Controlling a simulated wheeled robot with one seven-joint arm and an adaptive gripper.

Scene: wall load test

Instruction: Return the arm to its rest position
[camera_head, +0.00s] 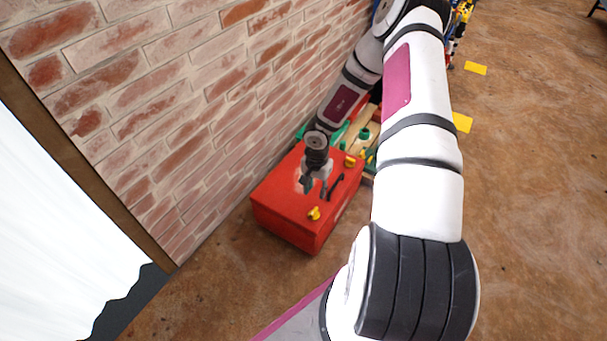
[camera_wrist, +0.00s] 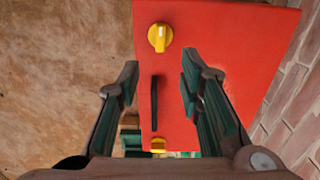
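My arm (camera_head: 423,140) reaches from the bottom right over the floor and bends back down beside the brick wall. My gripper (camera_head: 315,187) hangs above a red box in the head view. In the wrist view my gripper (camera_wrist: 160,85) has its two fingers spread wide, with nothing held between them. The red box (camera_head: 280,210) fills the upper middle of the wrist view too (camera_wrist: 235,50). A black handle (camera_wrist: 154,100) on the box shows between the fingers, apart from them.
Two yellow latches (camera_wrist: 160,37) (camera_wrist: 158,145) sit on the box. A brick wall (camera_head: 190,110) stands close along the box's left side. Green and wooden items (camera_head: 365,134) lie behind the box. Yellow floor markers (camera_head: 476,68) lie at the right. The brown floor (camera_head: 540,190) at right is clear.

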